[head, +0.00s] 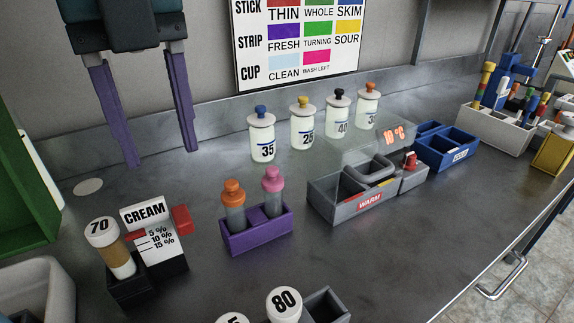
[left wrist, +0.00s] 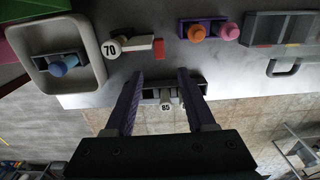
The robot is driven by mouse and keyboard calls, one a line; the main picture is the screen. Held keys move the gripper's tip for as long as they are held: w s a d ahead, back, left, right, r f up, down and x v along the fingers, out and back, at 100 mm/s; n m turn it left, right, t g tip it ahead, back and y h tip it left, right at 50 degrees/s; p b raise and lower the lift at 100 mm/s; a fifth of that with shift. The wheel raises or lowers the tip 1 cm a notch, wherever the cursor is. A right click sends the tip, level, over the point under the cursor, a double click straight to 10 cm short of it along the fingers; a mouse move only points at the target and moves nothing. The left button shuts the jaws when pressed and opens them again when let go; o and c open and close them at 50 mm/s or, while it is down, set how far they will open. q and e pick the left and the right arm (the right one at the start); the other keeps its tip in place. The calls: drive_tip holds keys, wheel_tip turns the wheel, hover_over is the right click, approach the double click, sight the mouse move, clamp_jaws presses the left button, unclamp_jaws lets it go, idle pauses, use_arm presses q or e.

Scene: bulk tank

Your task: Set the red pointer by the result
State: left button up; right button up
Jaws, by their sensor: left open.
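The red pointer (head: 182,219) shows as a red tab at the right side of the white CREAM card (head: 143,213). A smaller red piece shows at the card's left edge, near the 5 % mark. A red piece also shows beside the card in the left wrist view (left wrist: 159,47). A bottle marked 70 (head: 119,256), with a white cap and tan contents, leans in the dark holder left of the card. My left gripper (head: 155,152) is open and empty, its purple fingers pointing down, apart from the card and the pointer. My right gripper is not in view.
A purple rack (head: 258,237) with orange-topped and pink-topped tubes stands right of the card. Several numbered jars stand along the wall; a grey WARM unit (head: 345,207) is farther right. A colour chart (head: 300,40) hangs behind.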

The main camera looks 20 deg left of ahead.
sight(182, 217)
use_arm(q)
wheel_tip(182, 217, down, 10)
drive_tip(key=shift+b, duration=0.35)
clamp_jaws()
idle(0.5)
idle(1.0)
